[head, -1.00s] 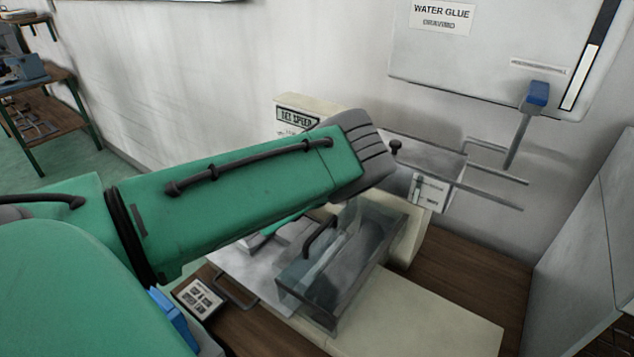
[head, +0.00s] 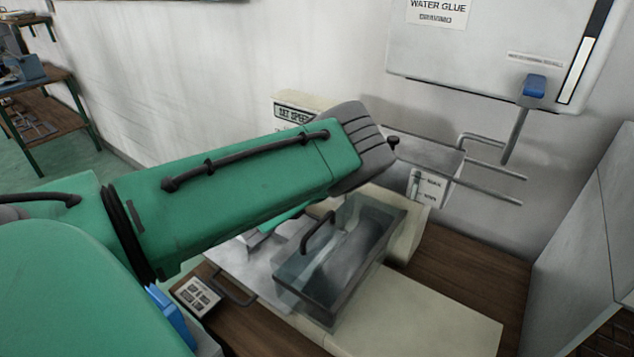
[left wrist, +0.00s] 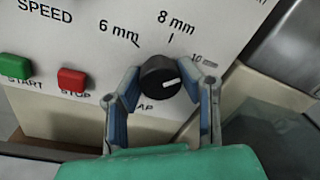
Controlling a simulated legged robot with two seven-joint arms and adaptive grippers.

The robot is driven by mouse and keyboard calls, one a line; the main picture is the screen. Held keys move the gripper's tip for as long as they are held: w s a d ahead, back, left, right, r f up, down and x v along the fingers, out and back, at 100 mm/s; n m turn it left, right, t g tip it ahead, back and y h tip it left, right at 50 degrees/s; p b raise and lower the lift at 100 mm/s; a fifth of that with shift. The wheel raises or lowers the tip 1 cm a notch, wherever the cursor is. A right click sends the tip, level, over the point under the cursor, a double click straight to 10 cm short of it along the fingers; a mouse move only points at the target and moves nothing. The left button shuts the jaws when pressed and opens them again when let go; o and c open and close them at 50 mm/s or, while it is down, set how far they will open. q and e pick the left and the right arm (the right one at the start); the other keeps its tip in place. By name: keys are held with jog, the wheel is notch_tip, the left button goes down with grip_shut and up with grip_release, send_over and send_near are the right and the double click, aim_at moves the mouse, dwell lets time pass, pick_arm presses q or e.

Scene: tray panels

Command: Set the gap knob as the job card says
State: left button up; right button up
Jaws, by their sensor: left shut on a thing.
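The gap knob (left wrist: 160,77) is black and round with a white pointer line, on the pale machine panel (left wrist: 60,112) in the left wrist view. Marks for 6 mm, 8 mm and 10 lie around it. The pointer points right and slightly up, towards the 10 side. My left gripper (left wrist: 170,80) is shut on the knob, one blue-padded finger on each side. The fingers partly cover the label below it. In the head view my green forearm hides the knob and fingers. No card with a readable gap setting shows. My right gripper is out of view.
A green START button (left wrist: 14,67) and red STOP button (left wrist: 72,79) sit left of the knob. A clear-walled box with a handle (head: 345,262) stands on the machine.

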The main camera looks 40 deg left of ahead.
pick_arm(q)
jog(key=n+b, duration=0.1)
jog(key=n, duration=0.3)
jog(key=shift+f+n, duration=0.1)
jog(key=shift+n, duration=0.3)
jog(key=n+y, duration=0.1)
jog(key=n, duration=0.4)
jog(key=shift+n+t+b, duration=0.3)
jog(key=shift+n+b, duration=0.1)
jog(key=n, duration=0.7)
jog(key=shift+s+y, duration=0.1)
jog(key=shift+y, duration=0.2)
jog(key=n, duration=0.5)
jog(key=shift+s+f+y, duration=0.1)
jog(key=shift+f+y, duration=0.15)
jog(key=shift+y, duration=0.15)
jog(key=shift+d, duration=0.1)
jog(key=o, duration=1.2)
jog(key=shift+c, duration=0.2)
jog(key=shift+r, duration=0.1)
